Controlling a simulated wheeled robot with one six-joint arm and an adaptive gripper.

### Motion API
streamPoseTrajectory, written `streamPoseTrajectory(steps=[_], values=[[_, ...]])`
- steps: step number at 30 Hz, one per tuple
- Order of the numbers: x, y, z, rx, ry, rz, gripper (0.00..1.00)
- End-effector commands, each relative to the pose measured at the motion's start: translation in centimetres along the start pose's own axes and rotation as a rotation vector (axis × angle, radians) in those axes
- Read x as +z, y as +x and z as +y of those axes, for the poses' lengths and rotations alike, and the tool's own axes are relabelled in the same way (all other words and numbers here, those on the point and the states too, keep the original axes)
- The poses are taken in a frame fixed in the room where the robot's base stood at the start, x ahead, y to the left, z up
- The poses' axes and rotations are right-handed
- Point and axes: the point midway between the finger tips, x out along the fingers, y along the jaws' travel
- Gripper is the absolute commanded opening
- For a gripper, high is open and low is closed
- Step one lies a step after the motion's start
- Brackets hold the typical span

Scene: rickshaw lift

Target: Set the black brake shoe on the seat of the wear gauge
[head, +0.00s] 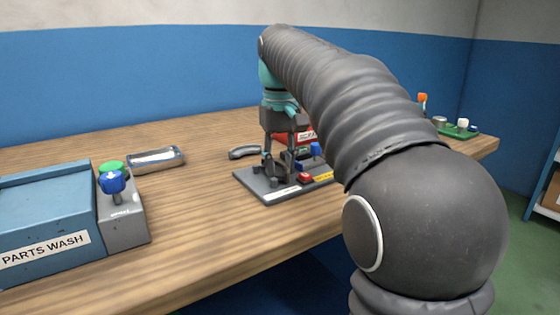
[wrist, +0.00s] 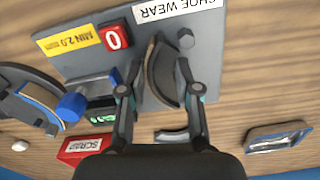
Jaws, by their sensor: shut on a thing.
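The black brake shoe (wrist: 165,78) is a dark curved piece with a tan edge, seen in the wrist view between my fingers. My gripper (wrist: 160,58) is shut on it, low over the wear gauge. The gauge's grey plate (wrist: 208,50) carries a SHOE WEAR label, a yellow MIN 2.0 mm label, a red block showing 0 and a round peg beside the shoe. In the head view my gripper (head: 278,168) points down at the gauge plate (head: 255,187), and its fingers partly hide the shoe. I cannot tell whether the shoe touches the seat.
A blue knob (wrist: 72,105) stands on the gauge. A grey curved shoe (head: 244,152) lies behind it. A red SCRAP container (wrist: 84,149) is close by. A metal tray (head: 156,158) and a blue PARTS WASH box (head: 45,215) stand left. Bench between is clear.

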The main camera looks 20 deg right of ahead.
Motion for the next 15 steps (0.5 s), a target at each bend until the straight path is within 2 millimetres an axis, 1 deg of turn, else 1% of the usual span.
streamPoseTrajectory(steps=[12, 13, 14, 15], values=[[0.01, 0.06, 0.00, 0.000, 0.000, 0.000, 0.00], [0.01, 0.06, 0.00, 0.000, 0.000, 0.000, 0.37], [0.01, 0.06, 0.00, 0.000, 0.000, 0.000, 0.45], [0.01, 0.06, 0.00, 0.000, 0.000, 0.000, 0.55]])
